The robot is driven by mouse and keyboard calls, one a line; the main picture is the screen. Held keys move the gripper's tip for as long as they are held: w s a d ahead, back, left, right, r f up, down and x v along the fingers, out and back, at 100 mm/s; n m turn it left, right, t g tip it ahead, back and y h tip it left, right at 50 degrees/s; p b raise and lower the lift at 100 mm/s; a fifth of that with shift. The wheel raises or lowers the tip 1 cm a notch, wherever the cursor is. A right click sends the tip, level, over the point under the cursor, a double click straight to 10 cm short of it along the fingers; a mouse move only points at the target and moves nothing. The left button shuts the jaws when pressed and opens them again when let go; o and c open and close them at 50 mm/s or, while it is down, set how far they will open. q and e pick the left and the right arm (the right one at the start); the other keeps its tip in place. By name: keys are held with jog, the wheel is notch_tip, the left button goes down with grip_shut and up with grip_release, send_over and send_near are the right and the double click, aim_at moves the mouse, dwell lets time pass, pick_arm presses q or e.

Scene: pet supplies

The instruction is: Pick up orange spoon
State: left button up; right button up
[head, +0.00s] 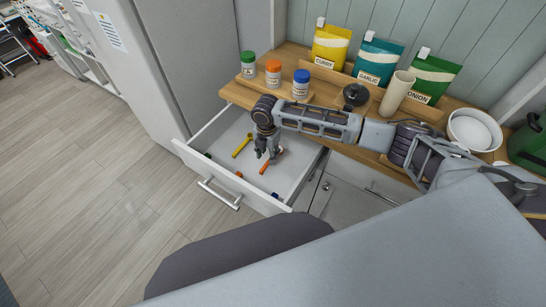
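The orange spoon (265,167) lies in the open white drawer (202,143), just below my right gripper. Only part of it shows clearly; the gripper hides the rest. My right gripper (267,156) points down into the drawer. Its fingers look parted, with no thing clearly held between them. I cannot tell whether the fingertips touch the spoon. My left gripper is not in view.
A yellow spoon (242,145) lies left of my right gripper in the drawer. Small orange (238,174) and blue (275,195) pieces lie near the drawer's front. Jars and a wooden counter (325,89) stand behind. The drawer walls surround the gripper closely.

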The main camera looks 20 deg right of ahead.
jog(key=shift+d+f, duration=0.1)
jog(key=shift+f, duration=2.3)
jog(key=shift+c, duration=0.3)
grip_shut()
